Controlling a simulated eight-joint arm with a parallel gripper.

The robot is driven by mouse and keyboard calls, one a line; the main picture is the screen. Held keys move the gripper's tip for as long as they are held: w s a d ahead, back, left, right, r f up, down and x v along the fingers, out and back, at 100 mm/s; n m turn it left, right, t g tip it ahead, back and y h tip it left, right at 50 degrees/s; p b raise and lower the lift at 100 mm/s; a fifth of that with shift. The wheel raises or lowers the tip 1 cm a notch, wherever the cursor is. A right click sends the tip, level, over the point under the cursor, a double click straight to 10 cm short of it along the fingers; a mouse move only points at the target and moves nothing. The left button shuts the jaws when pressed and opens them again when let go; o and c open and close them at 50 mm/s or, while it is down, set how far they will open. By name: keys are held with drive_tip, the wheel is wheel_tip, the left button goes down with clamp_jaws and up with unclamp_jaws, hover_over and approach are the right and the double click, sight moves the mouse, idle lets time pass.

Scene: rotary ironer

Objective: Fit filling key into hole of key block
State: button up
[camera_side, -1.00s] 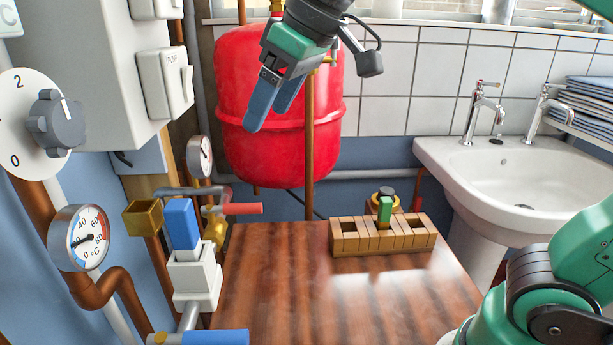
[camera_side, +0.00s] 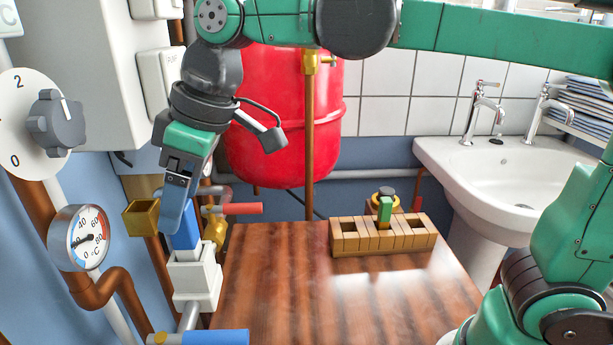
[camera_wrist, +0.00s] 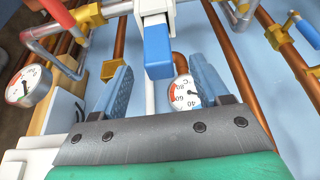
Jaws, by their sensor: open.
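A blue handle (camera_side: 184,237) stands in a white fitting (camera_side: 193,279) at the left of the table. In the wrist view the blue handle (camera_wrist: 158,50) lies at the upper middle, with the white fitting (camera_wrist: 148,8) behind it. A green upright piece (camera_side: 385,209) stands at the slotted wooden block (camera_side: 345,244). I cannot tell by look alone which piece is the filling key. My gripper (camera_side: 173,228) points down at the blue handle, overlapping its upper part in the side view. In the wrist view my gripper (camera_wrist: 157,65) is open, with the handle ahead between its blue fingers, apparently ungripped.
A brass square cup (camera_side: 141,218), a red lever (camera_side: 236,209) and a gauge (camera_side: 79,238) crowd the fitting. A blue-handled pipe (camera_side: 215,337) lies in front. The wooden tabletop (camera_side: 300,290) is clear in front of the slotted block. A red tank (camera_side: 275,150) stands behind.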

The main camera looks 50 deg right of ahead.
sight(187, 244)
drive_tip(key=shift+x, duration=2.05)
clamp_jaws()
